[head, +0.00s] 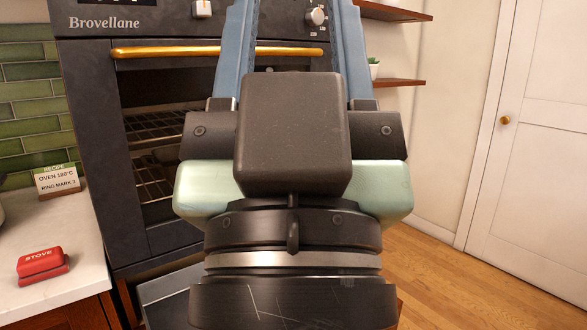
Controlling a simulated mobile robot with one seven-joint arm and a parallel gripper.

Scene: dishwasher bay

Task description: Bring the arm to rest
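My gripper (294,30) fills the middle of the head view and points up and away in front of the oven. Its two blue fingers stand wide apart and run to the top edge, so their tips may be cut off. Only the oven front shows between the visible finger lengths, with no object held there. The dark block and pale green body of my gripper hide the centre of the oven.
A dark oven (85,130) with a gold handle (170,52) stands behind my gripper. On the left counter (75,240) are a red block marked STOVE (42,264) and a recipe card (57,181). Wooden shelves (400,83) hang behind. Floor (450,285) is clear at right, before a white door (535,140).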

